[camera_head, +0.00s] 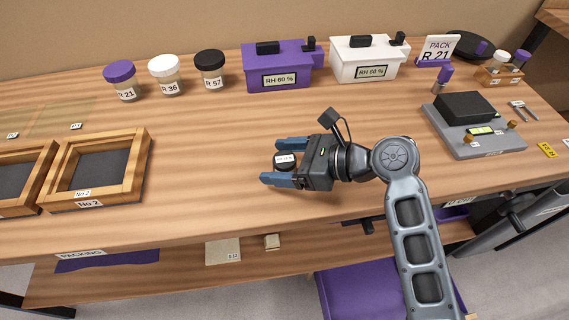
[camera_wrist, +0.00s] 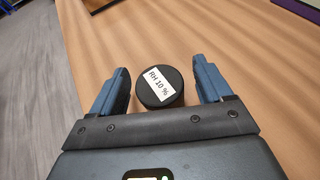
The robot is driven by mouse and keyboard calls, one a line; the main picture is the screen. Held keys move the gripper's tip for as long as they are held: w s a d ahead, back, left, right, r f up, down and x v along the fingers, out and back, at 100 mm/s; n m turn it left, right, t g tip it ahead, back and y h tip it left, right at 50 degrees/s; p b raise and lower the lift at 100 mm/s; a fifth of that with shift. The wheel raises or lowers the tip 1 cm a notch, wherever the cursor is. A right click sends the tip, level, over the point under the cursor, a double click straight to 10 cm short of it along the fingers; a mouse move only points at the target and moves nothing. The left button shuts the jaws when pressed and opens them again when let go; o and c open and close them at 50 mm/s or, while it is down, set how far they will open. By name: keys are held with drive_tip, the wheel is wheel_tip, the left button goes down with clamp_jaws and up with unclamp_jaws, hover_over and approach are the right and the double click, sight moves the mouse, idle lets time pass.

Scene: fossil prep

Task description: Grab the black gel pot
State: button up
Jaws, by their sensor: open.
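The black gel pot (camera_head: 285,164) is a small round black pot with a white label on its lid. It stands on the wooden table, and in the wrist view (camera_wrist: 157,91) its label reads RH 10 %. My gripper (camera_head: 281,162) is open, with one blue finger on each side of the pot. The pot's lower side is mostly hidden in the head view.
Jars with purple (camera_head: 121,80), white (camera_head: 164,74) and black (camera_head: 210,70) lids stand at the back. Purple (camera_head: 278,68) and white (camera_head: 366,60) boxes are beside them. A wooden tray (camera_head: 137,172) lies left, a grey device (camera_head: 476,137) right. Table around the gripper is clear.

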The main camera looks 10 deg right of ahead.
drive_tip(key=shift+w+a+f, duration=0.25)
drive_tip(key=shift+a, duration=0.2)
drive_tip(key=shift+c, duration=0.4)
drive_tip(key=c, duration=1)
drive_tip(key=shift+r, duration=0.15)
